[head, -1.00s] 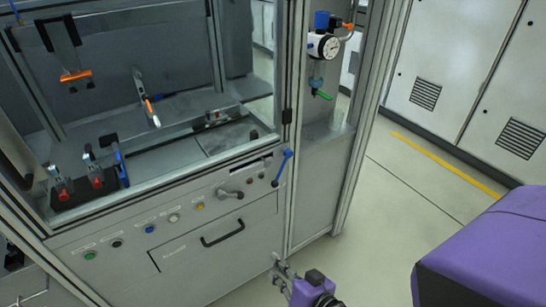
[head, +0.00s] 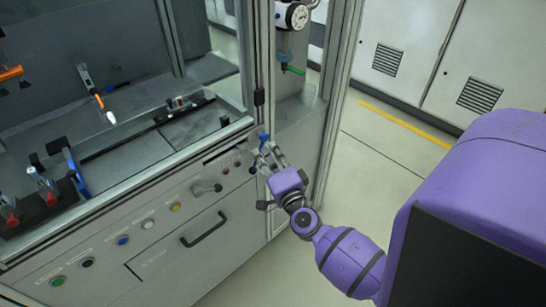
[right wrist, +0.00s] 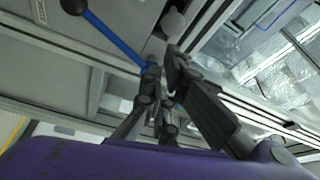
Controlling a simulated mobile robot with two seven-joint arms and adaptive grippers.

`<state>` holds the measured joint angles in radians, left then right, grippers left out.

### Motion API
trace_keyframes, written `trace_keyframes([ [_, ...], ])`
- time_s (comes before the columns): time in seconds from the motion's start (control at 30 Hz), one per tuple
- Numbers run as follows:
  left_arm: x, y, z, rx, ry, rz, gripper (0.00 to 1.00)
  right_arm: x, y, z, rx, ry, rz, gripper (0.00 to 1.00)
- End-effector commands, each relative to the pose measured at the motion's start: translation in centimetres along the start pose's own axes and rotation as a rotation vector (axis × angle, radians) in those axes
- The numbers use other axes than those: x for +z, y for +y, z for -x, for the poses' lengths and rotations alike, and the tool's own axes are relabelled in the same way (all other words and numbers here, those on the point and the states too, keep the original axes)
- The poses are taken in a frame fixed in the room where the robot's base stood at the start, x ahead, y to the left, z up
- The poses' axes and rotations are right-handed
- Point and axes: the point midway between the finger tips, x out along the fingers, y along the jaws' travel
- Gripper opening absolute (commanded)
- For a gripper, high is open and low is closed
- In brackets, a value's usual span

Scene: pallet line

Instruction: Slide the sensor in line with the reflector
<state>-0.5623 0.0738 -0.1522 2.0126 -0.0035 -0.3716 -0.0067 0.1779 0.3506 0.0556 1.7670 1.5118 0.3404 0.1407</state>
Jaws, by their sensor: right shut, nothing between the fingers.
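I cannot tell for sure which parts are the sensor and the reflector. Inside the station, a small dark block with a light part (head: 178,102) sits on a dark rail, and a slanted arm with an orange and white tip (head: 104,108) stands left of it. An orange-fronted part (head: 10,74) is at the left picture edge. My right gripper (head: 264,157) is shut and empty, outside the front panel beside a blue lever (head: 263,138). In the right wrist view the blue lever (right wrist: 118,38) reaches towards its fingers (right wrist: 162,68); contact is unclear. My left gripper is not in view.
The front panel has several coloured buttons (head: 123,240), a small grey handle (head: 206,188) and a drawer handle (head: 203,229). An upright frame post (head: 261,60) stands between the station and the gauge (head: 297,15). The floor on the right (head: 390,165) is clear.

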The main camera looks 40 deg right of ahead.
Motion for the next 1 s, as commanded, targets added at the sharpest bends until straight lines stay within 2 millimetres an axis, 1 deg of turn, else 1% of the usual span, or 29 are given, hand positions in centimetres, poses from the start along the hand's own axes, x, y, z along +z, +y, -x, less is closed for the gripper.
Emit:
trace_keyframes([
  [0.03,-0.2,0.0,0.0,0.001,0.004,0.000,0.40,0.0,-0.1,-0.9,-0.001,0.000,-0.001,0.00],
  [0.2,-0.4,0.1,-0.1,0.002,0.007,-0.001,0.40,0.0,0.1,-2.5,0.000,-0.001,0.000,0.00],
  [0.33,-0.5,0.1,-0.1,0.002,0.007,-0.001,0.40,0.0,0.1,-2.9,0.002,-0.001,0.001,0.00],
  [0.63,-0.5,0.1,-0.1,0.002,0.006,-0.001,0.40,0.1,0.1,-2.8,0.002,-0.001,0.000,0.00],
  [0.67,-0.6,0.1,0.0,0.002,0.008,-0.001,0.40,0.4,0.0,-2.7,0.002,-0.001,-0.001,0.00],
  [0.9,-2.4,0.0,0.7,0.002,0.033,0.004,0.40,3.9,-1.2,-1.6,0.000,-0.004,-0.005,0.00],
  [1.0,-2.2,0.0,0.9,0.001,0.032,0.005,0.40,4.3,-1.2,-1.4,0.001,-0.003,-0.001,0.00],
])
